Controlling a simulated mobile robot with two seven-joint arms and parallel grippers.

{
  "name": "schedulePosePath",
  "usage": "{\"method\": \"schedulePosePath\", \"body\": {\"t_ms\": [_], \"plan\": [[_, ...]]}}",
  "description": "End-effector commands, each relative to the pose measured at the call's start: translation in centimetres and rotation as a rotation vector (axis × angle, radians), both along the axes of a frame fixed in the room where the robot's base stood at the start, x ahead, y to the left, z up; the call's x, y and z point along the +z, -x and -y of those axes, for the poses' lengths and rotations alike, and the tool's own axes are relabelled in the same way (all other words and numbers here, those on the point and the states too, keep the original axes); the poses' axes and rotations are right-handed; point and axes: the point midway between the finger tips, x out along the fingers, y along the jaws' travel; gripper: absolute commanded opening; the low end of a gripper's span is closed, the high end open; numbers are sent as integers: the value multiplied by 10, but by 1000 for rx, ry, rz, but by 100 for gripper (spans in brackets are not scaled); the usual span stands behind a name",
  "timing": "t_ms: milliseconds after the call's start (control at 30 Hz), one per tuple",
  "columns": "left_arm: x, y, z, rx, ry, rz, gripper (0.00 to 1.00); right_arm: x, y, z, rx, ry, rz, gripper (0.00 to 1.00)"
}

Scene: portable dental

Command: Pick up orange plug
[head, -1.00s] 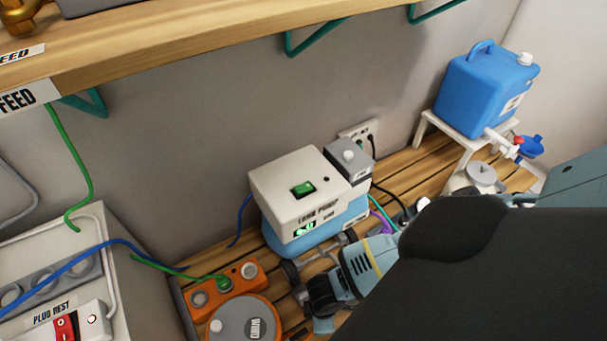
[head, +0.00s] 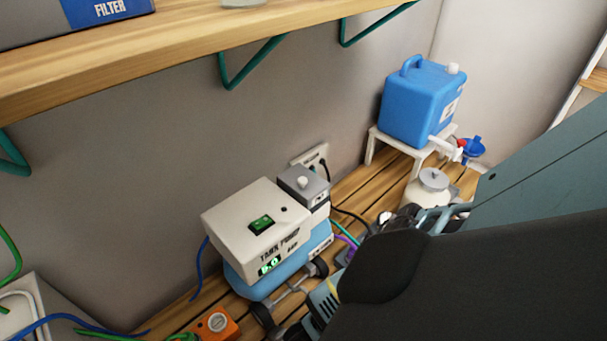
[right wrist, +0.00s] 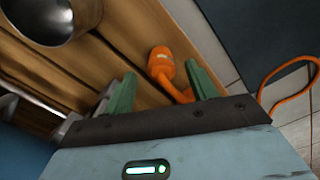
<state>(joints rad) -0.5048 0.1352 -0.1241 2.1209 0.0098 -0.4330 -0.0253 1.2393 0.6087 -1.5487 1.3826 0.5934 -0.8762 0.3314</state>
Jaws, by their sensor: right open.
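The orange plug (right wrist: 162,66) shows in the right wrist view. Its rounded head lies over the wooden slats, and its orange neck runs down between the fingers. My right gripper (right wrist: 161,72) is open, with one green finger on each side of the plug. The plug is nearer the right finger; I cannot tell whether it touches. In the head view my dark right arm covers the lower right, and I cannot make out the plug or the gripper's fingers there. My left gripper is not in view.
An orange cable (right wrist: 288,92) loops at the right wrist view's right edge. A metal cylinder (right wrist: 48,14) stands at its upper left.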

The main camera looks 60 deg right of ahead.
Motion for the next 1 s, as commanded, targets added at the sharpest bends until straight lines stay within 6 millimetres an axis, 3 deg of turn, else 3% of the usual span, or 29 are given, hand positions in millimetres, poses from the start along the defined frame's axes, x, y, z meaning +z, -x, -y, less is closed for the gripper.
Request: {"method": "schedulePosePath", "body": {"t_ms": [33,200,533,900,1000], "plan": [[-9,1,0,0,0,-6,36,-12,2,-1,2,0,-3,57],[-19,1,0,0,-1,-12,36,-28,2,-1,0,1,-1,57],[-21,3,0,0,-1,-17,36,-31,2,-1,-1,0,0,57],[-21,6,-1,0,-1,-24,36,-31,2,-1,0,-1,-1,10],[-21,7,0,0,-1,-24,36,-31,2,-1,0,-1,-1,7]]}}
